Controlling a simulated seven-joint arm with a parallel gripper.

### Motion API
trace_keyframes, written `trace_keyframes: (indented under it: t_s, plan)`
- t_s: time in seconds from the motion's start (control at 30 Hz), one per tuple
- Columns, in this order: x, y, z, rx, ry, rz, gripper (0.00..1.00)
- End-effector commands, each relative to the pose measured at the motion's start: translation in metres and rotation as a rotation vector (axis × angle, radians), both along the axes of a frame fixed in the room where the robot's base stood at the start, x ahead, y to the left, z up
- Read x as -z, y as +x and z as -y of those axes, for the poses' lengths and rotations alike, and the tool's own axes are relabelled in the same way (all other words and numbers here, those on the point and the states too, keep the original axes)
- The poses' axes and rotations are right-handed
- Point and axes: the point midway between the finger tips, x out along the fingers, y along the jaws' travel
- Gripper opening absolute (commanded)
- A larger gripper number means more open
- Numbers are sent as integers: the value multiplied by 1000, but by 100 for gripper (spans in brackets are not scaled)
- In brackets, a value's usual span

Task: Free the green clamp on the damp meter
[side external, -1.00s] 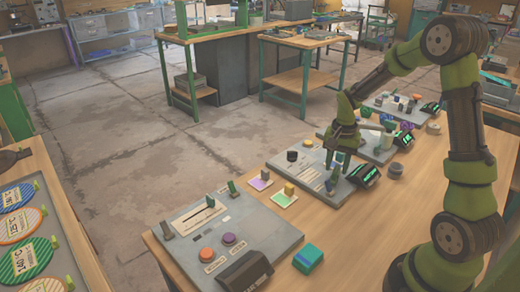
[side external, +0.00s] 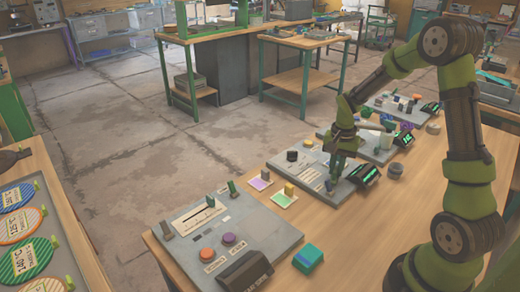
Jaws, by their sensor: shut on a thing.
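A grey panel (side external: 283,166) lies on the wooden table at mid-right, with a black knob (side external: 292,156), a slot and a dark display box with green lit digits (side external: 369,174) at its right end. My gripper (side external: 335,178) points down over the right part of this panel. It is shut on a small part standing there, which I take to be the green clamp; the fingers mostly hide it, and its colour is hard to tell. A small blue-grey lever (side external: 328,186) shows beside the fingertips. I cannot read which panel is the damp meter.
A larger panel (side external: 258,226) with an orange button (side external: 207,254) and a purple button (side external: 229,239) is nearer. Another panel (side external: 376,152) stands behind my gripper. A round dark knob (side external: 395,171) sits right.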

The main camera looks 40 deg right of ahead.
Motion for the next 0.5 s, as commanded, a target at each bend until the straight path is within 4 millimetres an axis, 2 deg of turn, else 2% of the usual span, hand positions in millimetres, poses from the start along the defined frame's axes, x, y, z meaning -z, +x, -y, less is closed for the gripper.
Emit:
trace_keyframes:
  t_s: [0.27,0.5]
  plan:
    - [-1,1,0,-113,-1,0,0]
    - [-1,2,-1,-315,-1,0,0]
